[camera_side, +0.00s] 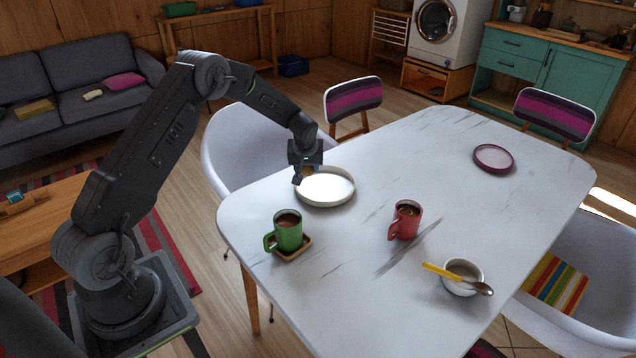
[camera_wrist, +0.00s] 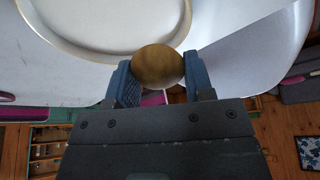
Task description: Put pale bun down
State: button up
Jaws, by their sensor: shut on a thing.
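The pale bun (camera_wrist: 158,66) shows in the wrist view as a round tan-brown thing between the two fingers. My gripper (camera_wrist: 155,84) is shut on it, with a finger on each side. In the side view my gripper (camera_side: 306,176) is at the left edge of the white plate (camera_side: 326,199), and only a bit of brown shows between its fingers. The plate's rim (camera_wrist: 72,56) lies just beyond the bun in the wrist view. I cannot tell whether the bun touches the plate or is held above it.
A green mug (camera_side: 288,232) on a wooden coaster (camera_side: 292,250) stands in front of the plate. A red mug (camera_side: 407,220), a bowl with a spoon (camera_side: 462,274) and a purple plate (camera_side: 493,158) are to the right. The white table (camera_side: 420,150) is clear behind the red mug.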

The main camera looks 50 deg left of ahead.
aim_at(318, 187)
jog(key=shift+w+d+f, duration=1)
jog(key=shift+w+d, duration=0.05)
jog(key=shift+w, duration=0.1)
jog(key=shift+f, duration=2)
jog(key=shift+f, duration=0.15)
jog(key=o, duration=0.9)
